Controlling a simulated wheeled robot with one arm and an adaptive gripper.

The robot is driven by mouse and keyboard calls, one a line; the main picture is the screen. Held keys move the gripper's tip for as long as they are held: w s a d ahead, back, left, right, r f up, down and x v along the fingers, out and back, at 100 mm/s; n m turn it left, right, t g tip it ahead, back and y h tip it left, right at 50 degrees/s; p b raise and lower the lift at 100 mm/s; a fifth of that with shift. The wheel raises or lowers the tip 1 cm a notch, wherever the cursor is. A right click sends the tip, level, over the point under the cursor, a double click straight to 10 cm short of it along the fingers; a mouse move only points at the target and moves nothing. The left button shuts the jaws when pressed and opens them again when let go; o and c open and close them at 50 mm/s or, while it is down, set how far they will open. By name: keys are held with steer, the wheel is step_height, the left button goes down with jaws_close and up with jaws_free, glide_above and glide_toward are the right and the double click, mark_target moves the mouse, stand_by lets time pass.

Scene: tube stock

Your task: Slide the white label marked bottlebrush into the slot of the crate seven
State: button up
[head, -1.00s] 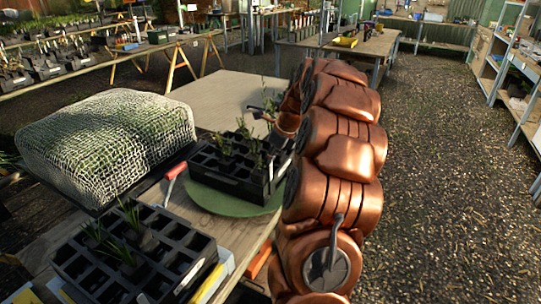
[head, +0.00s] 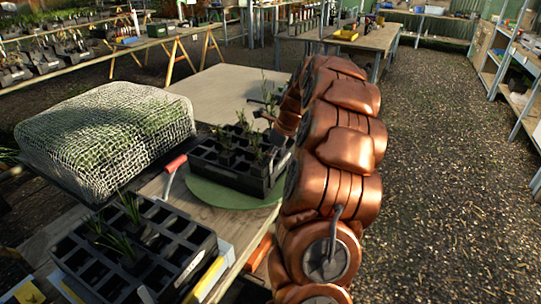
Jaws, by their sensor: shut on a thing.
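My gripper (head: 267,108) shows small and dark at the end of my copper arm, above the far right part of a black crate (head: 228,178). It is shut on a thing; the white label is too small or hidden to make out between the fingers. This black crate has several cells with seedlings and stands on a round green mat (head: 212,200). A second black crate (head: 190,232) with a few seedlings is at the front left. No number is readable on either crate, so I cannot tell which is crate seven.
A mesh-covered mound (head: 105,135) in a dark tray stands at the left. A red-handled tool (head: 175,164) lies between the crates. Yellow and white items (head: 208,277) lie beside the front crate. The table's far part (head: 215,90) is clear. Gravel floor is free at right.

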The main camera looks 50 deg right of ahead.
steer(key=shift+f, duration=0.2)
steer(key=o, duration=0.7)
steer(key=shift+v, duration=6)
